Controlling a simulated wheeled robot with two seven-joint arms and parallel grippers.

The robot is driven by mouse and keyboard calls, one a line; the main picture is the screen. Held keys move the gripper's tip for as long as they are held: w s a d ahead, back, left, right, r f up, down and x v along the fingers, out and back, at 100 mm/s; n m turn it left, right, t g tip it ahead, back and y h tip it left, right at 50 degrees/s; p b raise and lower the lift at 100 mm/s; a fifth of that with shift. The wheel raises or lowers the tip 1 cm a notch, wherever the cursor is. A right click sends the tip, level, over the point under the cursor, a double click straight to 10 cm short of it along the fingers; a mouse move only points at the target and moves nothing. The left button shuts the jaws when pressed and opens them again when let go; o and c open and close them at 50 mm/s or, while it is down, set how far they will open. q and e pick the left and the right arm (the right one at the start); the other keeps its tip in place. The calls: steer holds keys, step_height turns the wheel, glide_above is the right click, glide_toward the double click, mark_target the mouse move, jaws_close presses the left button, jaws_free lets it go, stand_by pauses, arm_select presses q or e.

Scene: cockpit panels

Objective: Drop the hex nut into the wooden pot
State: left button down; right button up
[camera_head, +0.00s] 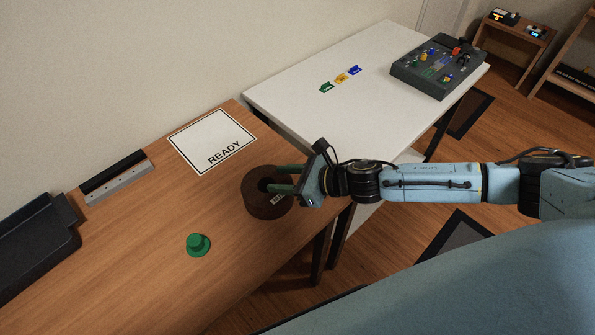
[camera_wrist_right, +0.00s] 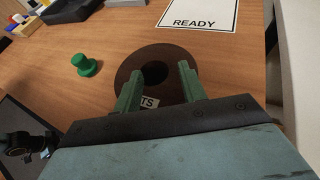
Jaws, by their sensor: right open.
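The wooden pot (camera_head: 258,205) is a dark brown round block with a dark hole in its top. It stands near the right edge of the wooden table, with a white label ending in "TS" on its side. It also shows in the right wrist view (camera_wrist_right: 152,53). My right gripper (camera_head: 272,178) is open and empty over the pot, its two green fingers spread on either side of the hole in the wrist view (camera_wrist_right: 158,70). No hex nut can be made out; the inside of the hole is too dark to see. My left gripper is not in view.
A green flanged knob (camera_head: 198,245) stands on the wooden table, left of the pot. A white "READY" sheet (camera_head: 212,140) lies behind. A black-and-grey block (camera_head: 117,178) and a dark tray (camera_head: 35,245) are farther left. A white table (camera_head: 320,115) holds small coloured parts and a control box (camera_head: 438,68).

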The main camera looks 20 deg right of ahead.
steer(key=b+v, duration=0.2)
steer(key=v, duration=1.1)
